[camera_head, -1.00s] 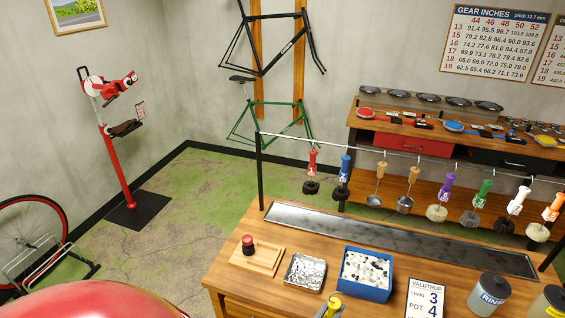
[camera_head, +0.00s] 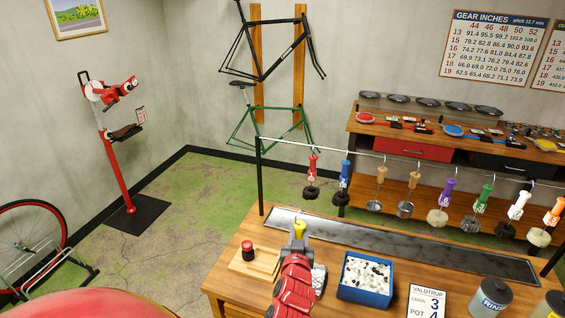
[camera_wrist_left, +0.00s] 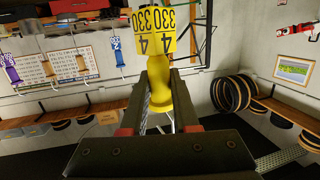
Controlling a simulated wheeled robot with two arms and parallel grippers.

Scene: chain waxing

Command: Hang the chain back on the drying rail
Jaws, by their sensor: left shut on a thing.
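My left gripper (camera_head: 298,240) is shut on a yellow handle (camera_head: 299,227) above the bench. In the left wrist view the yellow handle (camera_wrist_left: 180,95) stands between the fingers, with a yellow tag (camera_wrist_left: 153,35) reading 330 and 4. The chain on this handle is mostly hidden; I cannot make it out clearly. The drying rail (camera_head: 325,147) runs above the back of the bench. Red, blue, tan, purple, green, white and orange handles hang from it with coiled chains or cups below. My right gripper is not in view.
A steel drip tray (camera_head: 400,243) lies below the rail. On the wooden bench (camera_head: 228,280) are a wooden block with a red knob (camera_head: 247,246), a blue bin (camera_head: 364,294), a card (camera_head: 427,302) reading chain 3, pot 4, and a Rinse jar (camera_head: 490,296).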

